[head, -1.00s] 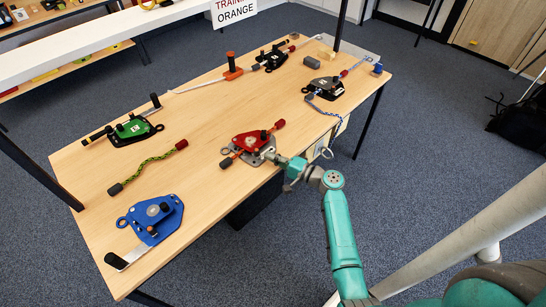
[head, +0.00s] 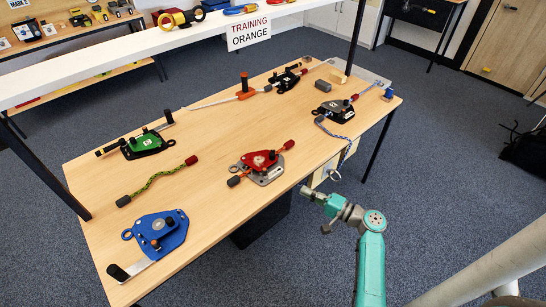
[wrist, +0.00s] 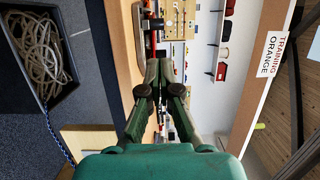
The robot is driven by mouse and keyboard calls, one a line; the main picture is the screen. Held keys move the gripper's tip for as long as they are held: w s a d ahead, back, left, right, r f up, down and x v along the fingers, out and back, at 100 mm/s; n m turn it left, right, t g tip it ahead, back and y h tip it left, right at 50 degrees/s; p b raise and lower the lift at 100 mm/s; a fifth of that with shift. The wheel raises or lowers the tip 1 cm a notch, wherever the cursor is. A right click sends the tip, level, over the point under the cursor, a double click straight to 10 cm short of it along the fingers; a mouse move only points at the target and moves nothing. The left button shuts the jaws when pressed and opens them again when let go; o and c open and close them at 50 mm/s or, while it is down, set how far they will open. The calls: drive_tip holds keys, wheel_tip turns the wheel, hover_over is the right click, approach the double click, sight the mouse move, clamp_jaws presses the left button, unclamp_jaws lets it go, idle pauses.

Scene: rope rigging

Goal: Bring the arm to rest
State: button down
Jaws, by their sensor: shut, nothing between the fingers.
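My gripper (head: 306,191) is shut and empty in the head view. It is off the front edge of the wooden table (head: 215,165), apart from the red rope device (head: 262,160). In the wrist view the dark fingers of my gripper (wrist: 159,75) are together, with nothing seen between them. My teal arm reaches up from the bottom right of the head view.
The table also holds a blue device (head: 157,230), a green device (head: 145,145), a green rope (head: 155,180) and black devices (head: 335,108). A white shelf (head: 130,55) runs along the back. A crate of rope (wrist: 38,45) shows in the wrist view. Carpet is clear at right.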

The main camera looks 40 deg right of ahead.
drive_tip(key=s+a+f+g+h, duration=0.25)
drive_tip(key=s+a+f, duration=0.25)
drive_tip(key=a+f, duration=0.65)
drive_tip(key=s+a+n+g+h, duration=0.2)
drive_tip(key=s+a+n+g, duration=0.1)
drive_tip(key=s+a, duration=0.65)
drive_tip(key=s+a+r+n+h, duration=0.2)
drive_tip(key=s+r+n, duration=0.4)
drive_tip(key=s, duration=0.6)
drive_tip(key=s+a+r+n+t, duration=0.1)
drive_tip(key=s+r+n, duration=0.1)
drive_tip(key=r, duration=0.6)
drive_tip(key=s+a+r+n+t+y, duration=0.1)
drive_tip(key=s+a+r+n+t, duration=0.1)
drive_tip(key=r, duration=0.6)
drive_tip(key=shift+s+r+n, duration=0.15)
drive_tip(key=shift+s+n, duration=0.65)
drive_tip(key=shift+s, duration=0.35)
